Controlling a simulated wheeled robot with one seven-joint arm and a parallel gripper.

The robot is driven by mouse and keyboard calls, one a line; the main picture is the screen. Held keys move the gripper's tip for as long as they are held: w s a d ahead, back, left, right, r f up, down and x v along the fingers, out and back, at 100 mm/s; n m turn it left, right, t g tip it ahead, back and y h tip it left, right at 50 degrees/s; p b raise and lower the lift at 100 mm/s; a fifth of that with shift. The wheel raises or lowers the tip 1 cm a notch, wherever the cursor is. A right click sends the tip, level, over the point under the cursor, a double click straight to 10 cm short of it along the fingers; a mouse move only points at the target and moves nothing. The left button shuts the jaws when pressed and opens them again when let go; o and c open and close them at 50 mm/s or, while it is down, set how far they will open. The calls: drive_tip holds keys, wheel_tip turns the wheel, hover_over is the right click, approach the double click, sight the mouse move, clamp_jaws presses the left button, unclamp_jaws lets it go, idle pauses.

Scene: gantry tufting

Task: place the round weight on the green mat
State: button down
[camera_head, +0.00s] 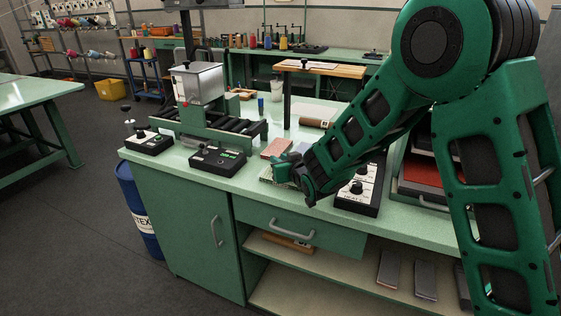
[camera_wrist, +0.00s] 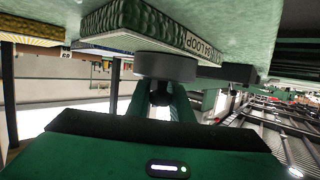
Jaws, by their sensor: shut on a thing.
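My gripper (camera_head: 290,174) is low over the worktable, at the table's front edge area. The wrist view shows its fingers (camera_wrist: 160,95) shut on the round weight (camera_wrist: 165,66), a grey disc with a dark knob. The green mat (camera_head: 265,174) lies on the table right at the gripper, partly hidden by it. In the wrist view, the green mat (camera_wrist: 112,16) is a thick textured slab with a "LOOP" label on its edge. The weight appears very near the mat there; I cannot tell whether they touch. The weight is hidden in the head view.
A reddish sample (camera_head: 277,148) lies behind the green mat. A black control box (camera_head: 217,159) stands to the left and a dial panel (camera_head: 360,188) to the right. A roller machine (camera_head: 205,118) stands behind on the left. The table's front edge is close to the gripper.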

drive_tip(key=c, duration=1.6)
unclamp_jaws()
drive_tip(key=shift+f, duration=0.1)
drive_tip(key=v, duration=1.2)
